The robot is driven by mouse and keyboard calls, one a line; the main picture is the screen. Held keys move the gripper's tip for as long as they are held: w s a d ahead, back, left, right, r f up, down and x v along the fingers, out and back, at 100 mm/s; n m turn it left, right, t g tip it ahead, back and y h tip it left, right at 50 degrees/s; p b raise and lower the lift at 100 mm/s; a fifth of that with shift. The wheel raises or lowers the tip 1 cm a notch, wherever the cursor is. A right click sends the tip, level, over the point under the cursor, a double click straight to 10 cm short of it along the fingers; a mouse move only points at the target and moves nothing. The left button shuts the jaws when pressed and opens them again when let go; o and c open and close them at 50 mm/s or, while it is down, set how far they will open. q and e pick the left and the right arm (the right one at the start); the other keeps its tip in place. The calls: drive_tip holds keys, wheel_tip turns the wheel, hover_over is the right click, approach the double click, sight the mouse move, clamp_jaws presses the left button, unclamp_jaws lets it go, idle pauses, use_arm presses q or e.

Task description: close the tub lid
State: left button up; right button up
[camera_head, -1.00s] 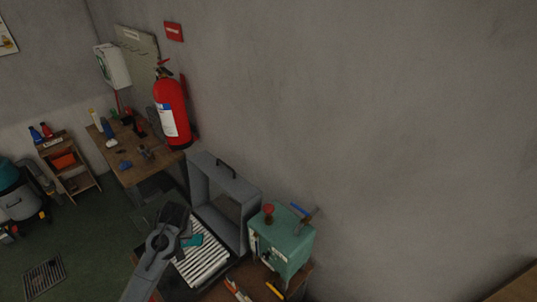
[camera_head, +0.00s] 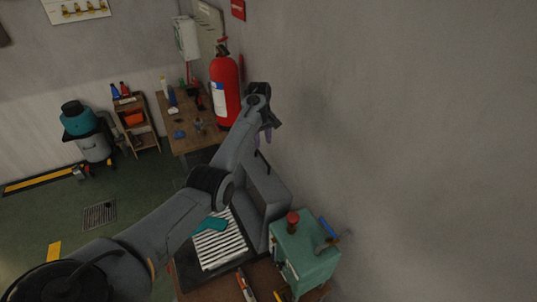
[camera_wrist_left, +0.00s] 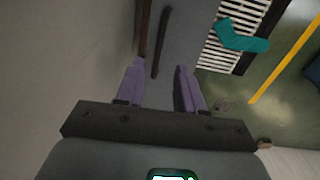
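A grey box-like lid (camera_head: 266,192) with a dark handle stands upright behind a bed of white slats (camera_head: 222,246). A teal sock (camera_head: 210,225) lies on the slats. My left gripper (camera_head: 266,136) is above the top of the lid, near the wall. In the left wrist view its two purple fingers (camera_wrist_left: 159,72) are apart, with the dark bar handle (camera_wrist_left: 160,42) ahead of and between the tips. I cannot tell whether they touch it. The sock (camera_wrist_left: 242,37) also shows there. My left forearm hides part of the lid in the head view. My right gripper is not in view.
A green box (camera_head: 303,250) with a red knob stands right of the lid. A red fire extinguisher (camera_head: 225,90) is close behind my left wrist. A wooden workbench (camera_head: 195,142) stands beyond. The grey wall is close on the right.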

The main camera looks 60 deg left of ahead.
sight(264, 159)
use_arm(q)
drive_tip(key=f+p, duration=0.1)
drive_tip(key=f, duration=0.7)
drive_tip(key=shift+w+f, duration=0.2)
drive_tip(key=shift+c, duration=0.4)
clamp_jaws()
